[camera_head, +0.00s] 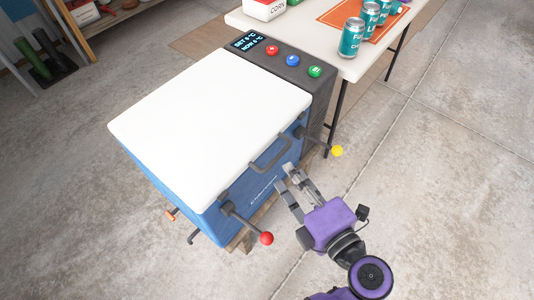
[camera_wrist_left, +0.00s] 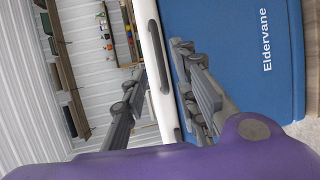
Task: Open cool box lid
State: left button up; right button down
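The cool box has a blue body (camera_head: 240,203) and a white lid (camera_head: 212,112), which lies flat and shut. A grey bar handle (camera_head: 273,157) sticks out from the lid's front edge. My left gripper (camera_head: 286,176) is open and empty, just in front of the handle, apart from it in the head view. In the left wrist view, its fingers (camera_wrist_left: 160,85) stand wide on either side of the white lid edge (camera_wrist_left: 152,38) and the grey handle (camera_wrist_left: 166,65); whether they touch it I cannot tell. My right gripper is not in view.
Levers with a red knob (camera_head: 267,239) and a yellow knob (camera_head: 337,151) stick out from the box front. A dark control panel (camera_head: 280,57) is at its far side. A white table (camera_head: 352,68) with several cans stands behind. The concrete floor at right is clear.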

aim_at(277, 157)
pick_arm(q)
jog(key=x, duration=0.7)
jog(key=shift+w+a+f, duration=0.1)
jog(key=shift+w+a, duration=0.05)
jog(key=shift+w, duration=0.1)
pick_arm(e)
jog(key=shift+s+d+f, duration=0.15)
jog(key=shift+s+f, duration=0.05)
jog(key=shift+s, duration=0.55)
pick_arm(q)
jog(key=shift+c, duration=0.6)
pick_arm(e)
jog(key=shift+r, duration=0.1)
pick_arm(q)
grip_shut()
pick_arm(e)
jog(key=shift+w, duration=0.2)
